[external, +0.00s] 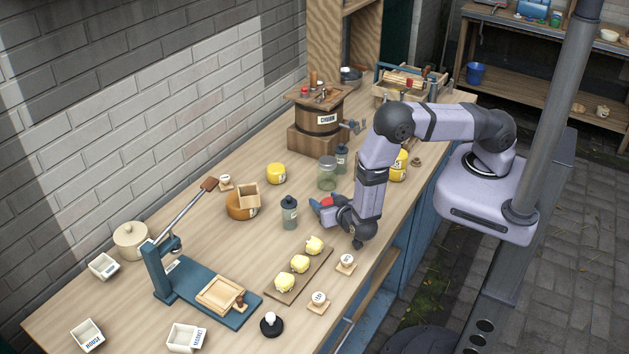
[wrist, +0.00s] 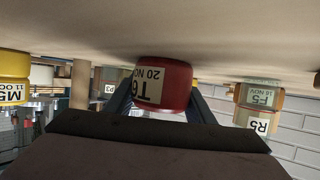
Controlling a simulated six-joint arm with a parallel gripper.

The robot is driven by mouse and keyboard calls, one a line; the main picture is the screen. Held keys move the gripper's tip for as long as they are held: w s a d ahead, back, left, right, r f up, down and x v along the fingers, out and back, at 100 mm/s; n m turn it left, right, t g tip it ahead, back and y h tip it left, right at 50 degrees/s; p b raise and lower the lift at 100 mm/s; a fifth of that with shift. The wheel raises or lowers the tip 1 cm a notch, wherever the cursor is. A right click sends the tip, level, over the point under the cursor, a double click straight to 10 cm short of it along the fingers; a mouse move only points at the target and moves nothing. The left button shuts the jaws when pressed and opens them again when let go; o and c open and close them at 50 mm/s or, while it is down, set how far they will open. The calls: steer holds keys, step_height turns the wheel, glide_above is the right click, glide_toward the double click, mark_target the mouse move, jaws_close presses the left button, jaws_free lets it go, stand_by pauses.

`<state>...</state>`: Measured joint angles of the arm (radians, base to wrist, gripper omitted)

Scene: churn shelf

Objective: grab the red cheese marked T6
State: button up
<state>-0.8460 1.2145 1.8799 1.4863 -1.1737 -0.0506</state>
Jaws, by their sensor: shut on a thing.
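The red cheese (wrist: 178,84) with a T6 label dated 20 NOV is between my gripper's fingers in the wrist view, which shows the scene upside down. My gripper (wrist: 160,100) is shut on it, with a blue finger on each side. In the external view a bit of the red cheese (external: 327,202) shows beside my gripper's blue finger (external: 315,206), low over the table. The rest of the cheese is hidden by my gripper and wrist. I cannot tell whether it touches the tabletop.
A board with yellow lumps (external: 300,264) lies in front. Yellow cheeses (external: 276,173) and a wooden churn (external: 317,118) stand farther back. The left middle tabletop (external: 200,240) is partly clear.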

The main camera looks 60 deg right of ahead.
steer(key=shift+r, duration=0.1)
step_height(320, 180, up, 10)
steer(key=b, duration=0.2)
stand_by(0.5)
steer(key=shift+w, duration=0.1)
